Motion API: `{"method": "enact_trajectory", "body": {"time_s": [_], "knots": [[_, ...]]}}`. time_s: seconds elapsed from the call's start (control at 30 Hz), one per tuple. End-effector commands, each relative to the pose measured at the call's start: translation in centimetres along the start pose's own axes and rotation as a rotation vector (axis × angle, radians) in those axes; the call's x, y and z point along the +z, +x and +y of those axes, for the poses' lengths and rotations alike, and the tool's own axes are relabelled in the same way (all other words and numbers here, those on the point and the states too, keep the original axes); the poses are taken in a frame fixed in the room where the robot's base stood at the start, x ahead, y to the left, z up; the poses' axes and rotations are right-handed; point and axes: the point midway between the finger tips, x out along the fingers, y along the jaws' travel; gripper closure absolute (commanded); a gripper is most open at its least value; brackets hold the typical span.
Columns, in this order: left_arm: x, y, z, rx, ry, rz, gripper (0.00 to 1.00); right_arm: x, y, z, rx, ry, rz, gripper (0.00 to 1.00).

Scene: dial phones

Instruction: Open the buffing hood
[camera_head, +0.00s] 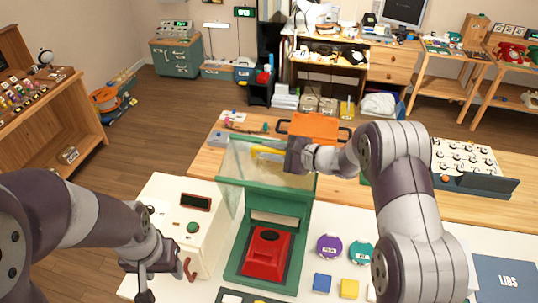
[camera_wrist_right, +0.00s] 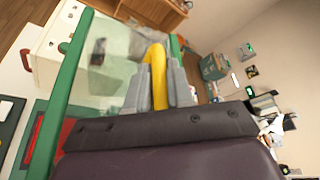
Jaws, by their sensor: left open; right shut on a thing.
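The buffing hood (camera_head: 240,178) is a green-edged clear cover over a green base (camera_head: 240,262). It stands raised and tilted back, and its front is open above a red phone body (camera_head: 262,257). My right gripper (camera_head: 270,153) is shut on the hood's yellow handle (camera_head: 258,149). In the right wrist view the yellow handle (camera_wrist_right: 157,72) sits between the two grey fingers, with the clear panel (camera_wrist_right: 112,50) and green edge (camera_wrist_right: 70,85) beside it. My left gripper (camera_head: 152,282) is open and empty in front of the cream box, low at the left.
A cream box (camera_head: 175,222) with a display and green button stands left of the hood. Purple (camera_head: 329,246) and teal (camera_head: 361,252) discs and small coloured blocks (camera_head: 322,282) lie to its right. An orange tray (camera_head: 312,127) lies behind. A blue panel (camera_head: 503,278) is at the far right.

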Motion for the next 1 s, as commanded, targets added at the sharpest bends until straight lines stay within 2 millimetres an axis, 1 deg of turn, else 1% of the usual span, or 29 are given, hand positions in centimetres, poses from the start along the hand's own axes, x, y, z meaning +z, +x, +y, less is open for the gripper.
{"method": "enact_trajectory", "body": {"time_s": [0.47, 0.5, 0.53, 0.77, 0.87, 0.97, 1.0], "knots": [[0.0, -0.1, 0.0, 0.000, 0.000, 0.000, 0.47, -0.3, 0.0, 0.0, 0.009, 0.016, 0.005, 1.00], [0.0, -0.1, 0.0, 0.000, 0.000, 0.000, 0.47, -0.3, 0.0, 0.1, 0.009, 0.016, 0.005, 0.66], [0.0, -0.1, 0.0, 0.000, 0.000, 0.000, 0.47, -0.3, 0.0, 0.0, 0.008, 0.015, 0.005, 0.58], [0.0, -0.1, 0.0, 0.000, 0.000, 0.000, 0.47, -0.3, 0.0, 0.0, 0.008, 0.014, 0.004, 0.58], [0.0, 0.2, 0.0, 0.000, 0.000, 0.000, 0.47, -0.4, -0.3, 0.1, 0.007, 0.014, 0.005, 0.58], [0.1, 1.2, 0.0, 0.000, 0.000, 0.000, 0.47, -0.6, -1.9, 0.2, 0.005, 0.012, 0.005, 0.58], [0.2, 1.8, 0.0, 0.000, 0.000, 0.000, 0.47, -0.6, -2.8, 0.3, 0.003, 0.012, 0.006, 0.58]]}}
